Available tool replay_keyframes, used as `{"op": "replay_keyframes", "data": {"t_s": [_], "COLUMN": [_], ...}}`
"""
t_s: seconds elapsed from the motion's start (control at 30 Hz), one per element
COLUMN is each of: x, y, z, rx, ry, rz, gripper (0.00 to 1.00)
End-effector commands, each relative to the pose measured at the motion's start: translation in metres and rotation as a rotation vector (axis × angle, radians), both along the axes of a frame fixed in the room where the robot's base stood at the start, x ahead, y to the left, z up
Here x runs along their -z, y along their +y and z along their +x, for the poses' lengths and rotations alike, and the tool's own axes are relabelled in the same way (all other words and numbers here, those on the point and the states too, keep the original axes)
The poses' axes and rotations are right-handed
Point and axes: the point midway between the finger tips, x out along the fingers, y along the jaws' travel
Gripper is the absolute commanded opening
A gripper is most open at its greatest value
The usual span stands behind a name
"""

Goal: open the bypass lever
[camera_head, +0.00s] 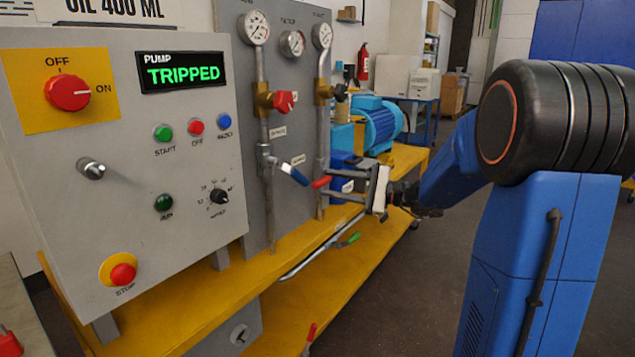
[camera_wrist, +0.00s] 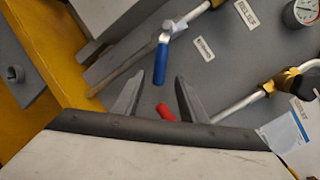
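A blue-handled lever (camera_head: 293,174) sits on a valve on the left pipe of the grey panel, slanting down to the right. It also shows in the wrist view (camera_wrist: 161,64), just beyond my fingertips. A small label (camera_wrist: 204,47) is beside it, too small to read, so I cannot tell for sure which lever is the bypass. A red-handled lever (camera_head: 321,182) is close to its right and shows low between my fingers in the wrist view (camera_wrist: 165,112). My gripper (camera_head: 338,178) is open, its fingers (camera_wrist: 158,88) spread and pointing at the panel, with nothing clamped.
The control box (camera_head: 130,180) with a "PUMP TRIPPED" display (camera_head: 182,72) stands left. Red (camera_head: 284,102) and dark knobs and gauges (camera_head: 254,27) are above the levers. A blue motor (camera_head: 378,122) sits behind my gripper. A green-handled lever (camera_head: 349,240) is lower on the yellow frame (camera_head: 330,270).

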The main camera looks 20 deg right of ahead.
Motion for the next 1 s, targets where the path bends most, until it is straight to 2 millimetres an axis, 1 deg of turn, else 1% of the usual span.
{"op": "replay_keyframes", "data": {"t_s": [0.03,0.1,0.23,0.4,0.67,0.7,0.77,0.8,0.83,0.93,1.0], "x": [0.000,0.001,0.001,0.002,0.002,0.001,0.000,-0.002,-0.004,-0.017,-0.029], "y": [-0.007,-0.014,-0.023,-0.028,-0.028,-0.028,-0.028,-0.029,-0.029,-0.031,-0.033], "z": [-0.004,-0.009,-0.016,-0.020,-0.020,-0.020,-0.019,-0.018,-0.017,-0.012,-0.008], "rx": [0.003,0.003,0.001,0.001,0.000,0.000,-0.003,-0.006,-0.012,-0.041,-0.075], "ry": [0.000,0.000,0.000,0.000,0.000,-0.001,-0.011,-0.029,-0.049,-0.164,-0.285], "rz": [0.000,0.000,0.000,-0.001,0.000,-0.001,-0.012,-0.033,-0.055,-0.184,-0.316], "gripper": [0.39,0.39,0.39,0.39,0.39,0.29,0.15,0.05,0.00,0.00,0.00]}}
